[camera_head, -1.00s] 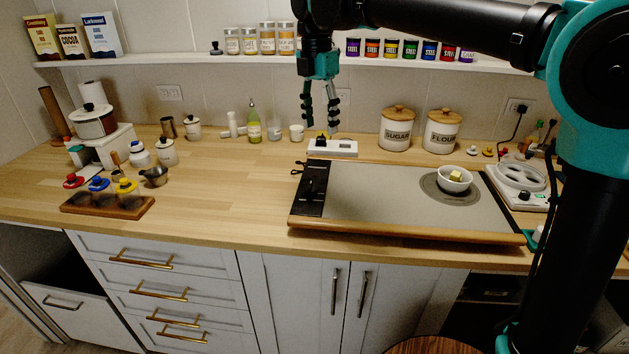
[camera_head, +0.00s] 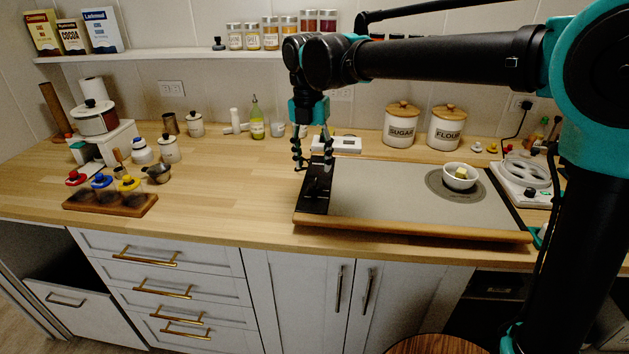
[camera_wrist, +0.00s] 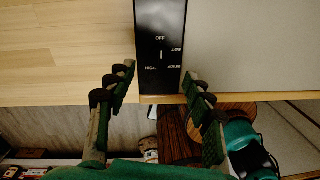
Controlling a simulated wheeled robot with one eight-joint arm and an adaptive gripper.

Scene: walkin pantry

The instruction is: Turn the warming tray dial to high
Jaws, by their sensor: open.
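The warming tray (camera_head: 390,205) is a flat grey plate with a wooden front edge on the counter. A black control panel (camera_head: 311,205) runs along its left end. In the wrist view the panel (camera_wrist: 160,20) reads OFF at the top, HIGH at lower left and LOW at right; another right-hand label is hard to read. A short white mark (camera_wrist: 161,56) stands upright among the labels; the black dial's outline blends into the panel. My gripper (camera_head: 313,165) is open and empty, pointing down above the panel's rear part. Its fingers (camera_wrist: 158,73) spread either side of the panel.
A white device (camera_head: 336,145) stands behind the tray. Sugar (camera_head: 401,126) and flour (camera_head: 446,127) canisters stand at the back.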

